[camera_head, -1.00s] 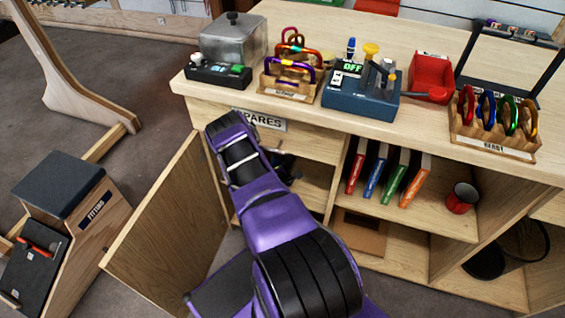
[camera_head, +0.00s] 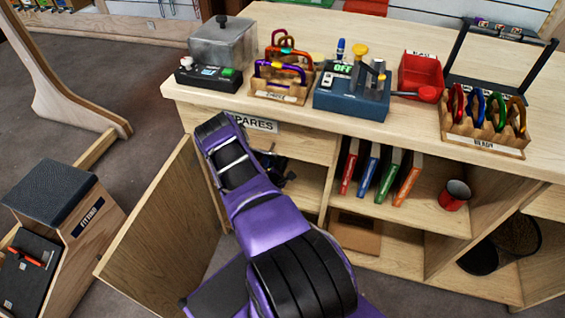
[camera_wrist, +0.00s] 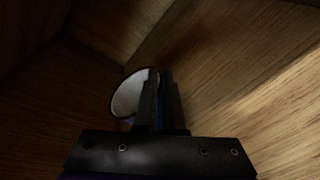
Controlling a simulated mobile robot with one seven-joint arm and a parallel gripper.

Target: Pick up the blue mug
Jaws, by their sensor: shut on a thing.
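In the wrist view my gripper (camera_wrist: 160,85) is shut on a mug (camera_wrist: 127,97) inside a dim wooden compartment. The mug's pale interior and round rim show left of the fingers, and a thin blue strip shows between them. The fingers hide much of the mug, so I cannot tell whether it touches the wood below. In the head view my gripper (camera_head: 274,168) is dark and partly behind my purple arm, in the open cabinet bay under the SPARES label. The blue mug cannot be made out there.
An open cabinet door (camera_head: 165,225) stands left of my arm. The counter edge (camera_head: 300,115) runs above the gripper. Upright books (camera_head: 375,172) and a red mug (camera_head: 454,196) sit on the shelf to the right. A FITTING box (camera_head: 65,205) stands at far left.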

